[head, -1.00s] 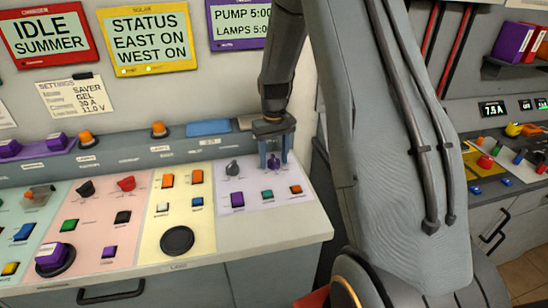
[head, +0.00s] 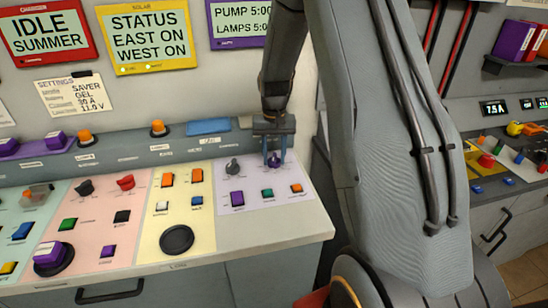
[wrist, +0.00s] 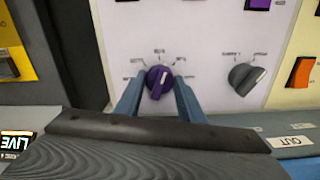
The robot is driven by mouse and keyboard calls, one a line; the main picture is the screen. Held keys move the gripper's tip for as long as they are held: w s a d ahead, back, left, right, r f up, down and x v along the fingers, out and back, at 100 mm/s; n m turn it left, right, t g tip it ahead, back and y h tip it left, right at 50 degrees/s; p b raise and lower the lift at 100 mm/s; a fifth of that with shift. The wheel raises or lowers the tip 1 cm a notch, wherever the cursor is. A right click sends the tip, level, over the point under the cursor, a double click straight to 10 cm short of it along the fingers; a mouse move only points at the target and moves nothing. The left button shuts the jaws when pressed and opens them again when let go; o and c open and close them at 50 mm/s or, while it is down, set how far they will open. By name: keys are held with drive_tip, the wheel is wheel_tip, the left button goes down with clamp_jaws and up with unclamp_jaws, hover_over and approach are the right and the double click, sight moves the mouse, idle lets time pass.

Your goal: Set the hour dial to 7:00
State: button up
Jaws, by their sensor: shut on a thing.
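A purple dial (head: 274,161) sits on the pale lilac panel at the right end of the console, and it also shows in the wrist view (wrist: 158,82). It has a white pointer mark and small labels around it, too blurred to read. My gripper (head: 273,158) reaches down over it, and in the wrist view its two blue fingers (wrist: 159,92) stand on either side of the dial, shut on it. The purple-framed display (head: 240,22) reads "PUMP 5:00" and "LAMPS 5:00", its right edge partly hidden by my arm.
A grey knob (head: 232,167) stands left of the purple dial. Purple (head: 237,198), teal (head: 267,193) and orange (head: 296,188) switches sit in front. A settings note (head: 69,95) hangs on the wall. Other coloured panels with buttons lie to the left.

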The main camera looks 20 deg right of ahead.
sight(274, 157)
drive_tip(key=shift+w+m+b, duration=0.1)
drive_tip(key=shift+m+b, duration=0.2)
drive_tip(key=shift+m, duration=1.9)
drive_tip(key=o, duration=1)
drive_tip(key=shift+o, duration=0.2)
drive_tip(key=shift+r+b, duration=1.15)
drive_tip(key=shift+r, duration=2.8)
drive_tip(key=s+a+n, duration=0.3)
drive_tip(key=s+a, duration=0.1)
drive_tip(key=s, duration=0.3)
drive_tip(key=s+a+f+n+t, duration=0.1)
drive_tip(key=s+a+n, duration=0.2)
drive_tip(key=s, duration=0.4)
drive_tip(key=s+a+f+n, duration=0.1)
drive_tip(key=s+a+n, duration=0.1)
drive_tip(key=s+a, duration=0.3)
drive_tip(key=shift+s+f+n, duration=0.15)
drive_tip(key=shift+s+n, duration=0.25)
drive_tip(key=shift+s, duration=1.2)
